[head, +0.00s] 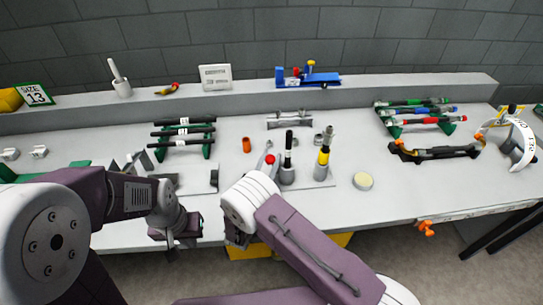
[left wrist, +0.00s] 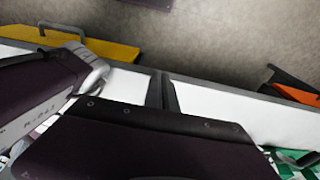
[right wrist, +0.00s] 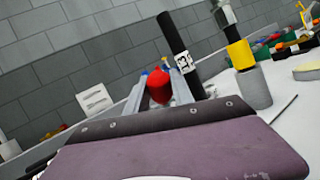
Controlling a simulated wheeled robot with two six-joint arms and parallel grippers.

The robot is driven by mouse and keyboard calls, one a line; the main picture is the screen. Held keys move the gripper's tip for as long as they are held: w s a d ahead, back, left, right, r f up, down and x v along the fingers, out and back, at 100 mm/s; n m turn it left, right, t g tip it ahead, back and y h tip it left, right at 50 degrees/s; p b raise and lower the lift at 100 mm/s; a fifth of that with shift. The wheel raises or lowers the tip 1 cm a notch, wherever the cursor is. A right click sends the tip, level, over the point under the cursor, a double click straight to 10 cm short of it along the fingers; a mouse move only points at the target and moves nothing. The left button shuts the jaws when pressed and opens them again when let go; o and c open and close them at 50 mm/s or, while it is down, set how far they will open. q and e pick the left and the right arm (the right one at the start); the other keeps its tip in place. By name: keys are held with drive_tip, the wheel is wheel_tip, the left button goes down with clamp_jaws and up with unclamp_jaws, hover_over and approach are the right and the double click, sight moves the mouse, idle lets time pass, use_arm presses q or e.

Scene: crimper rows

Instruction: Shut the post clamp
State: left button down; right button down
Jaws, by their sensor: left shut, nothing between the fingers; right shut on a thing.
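The red knob (head: 270,159) appears to be the handle of the post clamp, beside a black post (head: 289,140) with a white label in a grey holder. In the right wrist view the red knob (right wrist: 159,86) sits between two pale grey fingers. My right gripper (head: 268,160) is shut on it. The clamp's body is hidden behind the fingers and wrist, so its state cannot be told. My left gripper (head: 178,238) is shut and empty over the table's front edge, well left of the clamp.
A yellow-banded post (head: 323,155) stands right of the black post. An orange cylinder (head: 246,145) is behind. A green rack (head: 205,150) with black tools is left; a round pale disc (head: 362,181) lies right. An orange clamp (head: 427,228) hangs on the front edge.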

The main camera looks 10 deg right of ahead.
use_arm(q)
drive_tip(key=w+d+r+m+t, duration=0.1)
drive_tip(key=w+d+r+m, duration=0.1)
drive_tip(key=w+d+r, duration=0.4)
drive_tip(key=w+d+r+m, duration=0.2)
drive_tip(key=w+d, duration=0.2)
drive_tip(key=w, duration=0.5)
drive_tip(key=w+d+r+m+t+y, duration=0.1)
drive_tip(key=w+d+r, duration=0.1)
drive_tip(key=d+r, duration=0.45)
drive_tip(key=w+d+r+t, duration=0.2)
drive_tip(key=d+r, duration=0.1)
drive_tip(key=d, duration=0.7)
drive_tip(key=x, duration=1)
drive_tip(key=shift+a, duration=0.4)
use_arm(e)
drive_tip(key=shift+f, duration=0.1)
use_arm(q)
drive_tip(key=shift+s, duration=0.15)
